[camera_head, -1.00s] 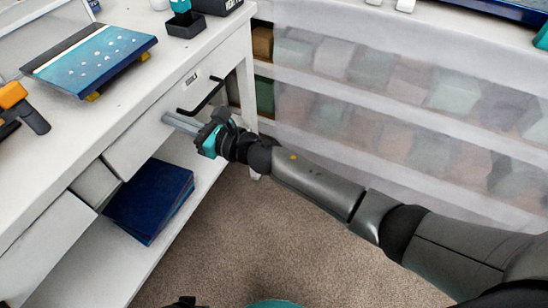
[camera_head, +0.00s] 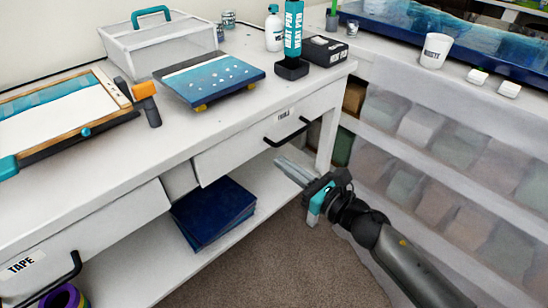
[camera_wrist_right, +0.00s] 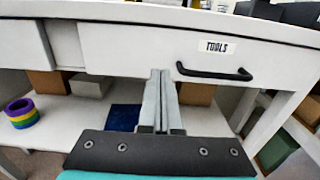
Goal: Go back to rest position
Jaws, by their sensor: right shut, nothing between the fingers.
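My right gripper (camera_head: 279,163) is shut and empty. In the head view it is just below and in front of the tools drawer (camera_head: 240,149), near its black handle (camera_head: 287,132), and apart from it as far as I can see. In the right wrist view my shut fingers (camera_wrist_right: 160,75) point at the lower edge of the tools drawer (camera_wrist_right: 130,45), left of the handle (camera_wrist_right: 213,74). The drawer looks closed. My left gripper does not show.
Dark blue sheets (camera_head: 213,210) lie on the lower shelf. A shelf of bins stands right. Carpet in front is clear.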

